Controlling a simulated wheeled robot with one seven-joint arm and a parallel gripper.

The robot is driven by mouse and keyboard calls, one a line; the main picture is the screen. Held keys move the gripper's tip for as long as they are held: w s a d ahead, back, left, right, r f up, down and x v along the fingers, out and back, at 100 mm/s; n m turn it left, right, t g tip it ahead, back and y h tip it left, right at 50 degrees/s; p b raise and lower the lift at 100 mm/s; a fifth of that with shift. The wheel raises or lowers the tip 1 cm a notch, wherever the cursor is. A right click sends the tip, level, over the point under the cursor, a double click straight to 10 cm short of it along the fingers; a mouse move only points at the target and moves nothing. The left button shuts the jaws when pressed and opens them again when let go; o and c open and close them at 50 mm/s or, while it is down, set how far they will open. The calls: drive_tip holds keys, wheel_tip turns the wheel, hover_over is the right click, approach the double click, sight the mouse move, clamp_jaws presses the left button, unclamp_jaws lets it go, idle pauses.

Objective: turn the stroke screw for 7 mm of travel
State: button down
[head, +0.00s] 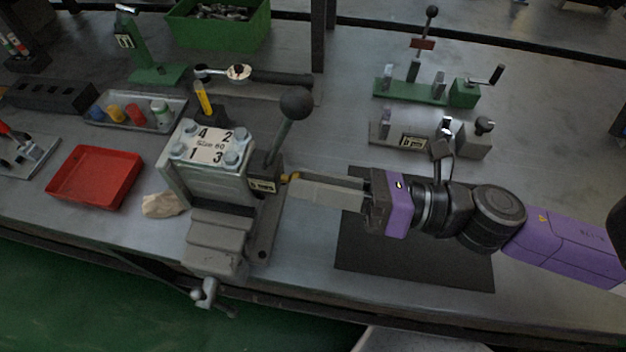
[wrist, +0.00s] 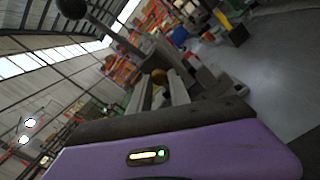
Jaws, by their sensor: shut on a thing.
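The valve block (head: 205,165) is clamped in a grey vise (head: 215,240). Its top plate reads "Size 60" with numbered bolts 1 to 4. A lever with a black ball knob (head: 296,103) rises from its right side, above a small yellow "mm" label (head: 262,186) whose digit is too small to read surely. The stroke screw, a small brass-yellow piece (head: 287,178), sticks out to the right of the block. It also shows in the wrist view (wrist: 158,76) between the fingers. My gripper (head: 292,186) reaches in from the right, level, shut on the stroke screw. The fingers partly hide it.
A dark mat (head: 415,265) lies under my arm. A red tray (head: 96,178) and a beige rag (head: 164,205) lie left of the vise. A green fixture (head: 425,92) and a grey fixture (head: 385,133) stand behind my arm. A wrench (head: 282,78) lies behind the block.

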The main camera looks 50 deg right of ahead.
drive_tip(key=n, duration=0.6)
drive_tip(key=shift+f+n, duration=0.15)
drive_tip(key=shift+n, duration=0.25)
idle(0.4)
drive_tip(key=c, duration=1.2)
unclamp_jaws()
drive_tip(key=shift+c, duration=0.2)
drive_tip(key=shift+s+d, duration=0.1)
drive_tip(key=shift+d, duration=0.05)
drive_tip(key=b+v, duration=0.2)
drive_tip(key=v, duration=0.5)
drive_tip(key=shift+s+d, duration=0.15)
drive_tip(key=shift+s, duration=0.1)
